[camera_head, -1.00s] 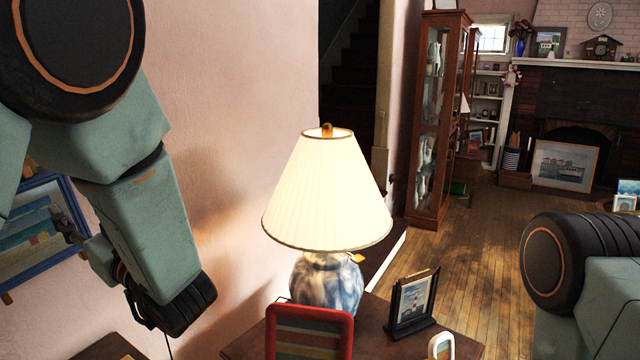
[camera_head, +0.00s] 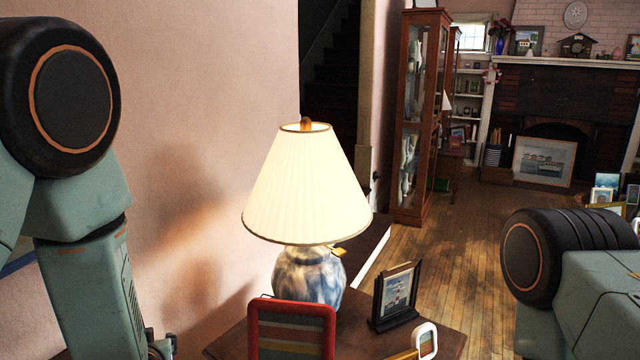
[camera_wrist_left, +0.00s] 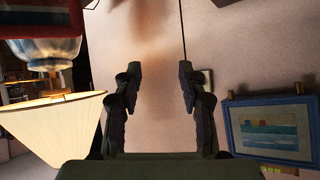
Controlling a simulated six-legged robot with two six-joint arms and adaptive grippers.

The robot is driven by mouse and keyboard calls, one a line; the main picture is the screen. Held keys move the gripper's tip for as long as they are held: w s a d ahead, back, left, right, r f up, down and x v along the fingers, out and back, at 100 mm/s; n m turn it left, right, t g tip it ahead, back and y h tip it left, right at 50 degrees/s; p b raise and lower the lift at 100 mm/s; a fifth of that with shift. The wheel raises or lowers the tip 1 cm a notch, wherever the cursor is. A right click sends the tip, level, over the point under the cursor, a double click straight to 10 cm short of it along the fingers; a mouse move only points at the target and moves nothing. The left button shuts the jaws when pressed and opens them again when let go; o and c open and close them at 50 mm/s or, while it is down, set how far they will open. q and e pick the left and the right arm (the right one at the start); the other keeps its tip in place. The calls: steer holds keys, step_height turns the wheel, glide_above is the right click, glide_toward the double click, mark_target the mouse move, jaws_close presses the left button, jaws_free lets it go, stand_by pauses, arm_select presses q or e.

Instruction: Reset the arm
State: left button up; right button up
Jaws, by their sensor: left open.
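My left arm comes down the left side of the head view, with only a bit of its gripper (camera_head: 160,345) showing at the bottom edge. In the left wrist view my left gripper (camera_wrist_left: 158,85) has its two dark fingers wide apart, with nothing between them but the pink wall behind. My right arm shows at the right edge of the head view; its gripper is out of the picture.
A lit lamp (camera_head: 308,195) stands on a wooden table (camera_head: 440,343) with a red-framed picture (camera_head: 291,330) and a black-framed picture (camera_head: 396,295). A blue-framed picture (camera_wrist_left: 270,130) hangs on the wall. A glass cabinet (camera_head: 415,110) stands behind. The wooden floor (camera_head: 450,270) is open beyond the table.

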arm_select(q)
steer(key=s+d+f+m+g+h+b, duration=0.1)
steer(key=s+d+f+g, duration=0.1)
steer(key=s+f, duration=0.6)
steer(key=s+d+f+m+g+h+b, duration=0.1)
steer(key=s+f+g, duration=0.4)
steer(key=s, duration=0.8)
steer(key=s+d+f+m+g+h+b, duration=0.1)
steer(key=s+d+f+g+h+b, duration=0.1)
steer(key=s+f, duration=0.8)
step_height(320, 180, down, 2)
steer(key=shift+s+d+f+g+h, duration=0.1)
steer(key=shift+s+d+g+h, duration=0.25)
steer(key=shift+d+g+h, duration=0.25)
steer(key=shift+w+a, duration=0.1)
steer(key=shift+a, duration=0.05)
